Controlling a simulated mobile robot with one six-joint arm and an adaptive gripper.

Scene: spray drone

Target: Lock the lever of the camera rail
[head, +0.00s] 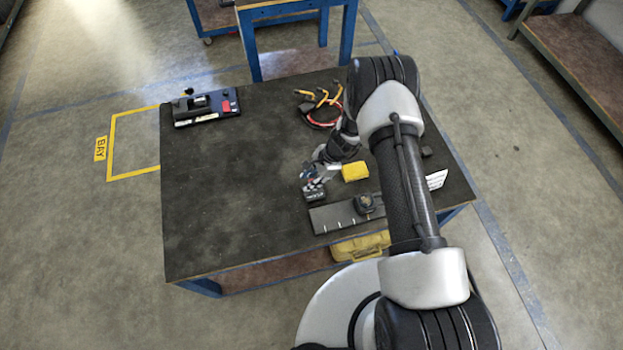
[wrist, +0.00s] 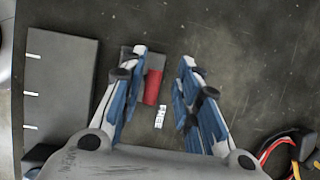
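In the wrist view a red lever (wrist: 152,87) lies over a small dark block (wrist: 139,66), beside a white label that seems to read FREE (wrist: 160,117). My gripper (wrist: 163,57) is open with its blue fingers spread. The left finger is close beside the lever and partly covers the block; I cannot tell if it touches. The space between the fingers is otherwise bare tabletop. In the head view my gripper (head: 315,178) is low over the table, just above a small dark piece (head: 314,192). The lever cannot be made out there.
A dark plate with white marks (head: 335,224) carries a black device (head: 365,203). A yellow block (head: 354,172) sits right of my gripper. Cables (head: 321,107) lie behind. A dark unit (head: 205,108) stands far left. The table's left half (head: 225,200) is mostly clear.

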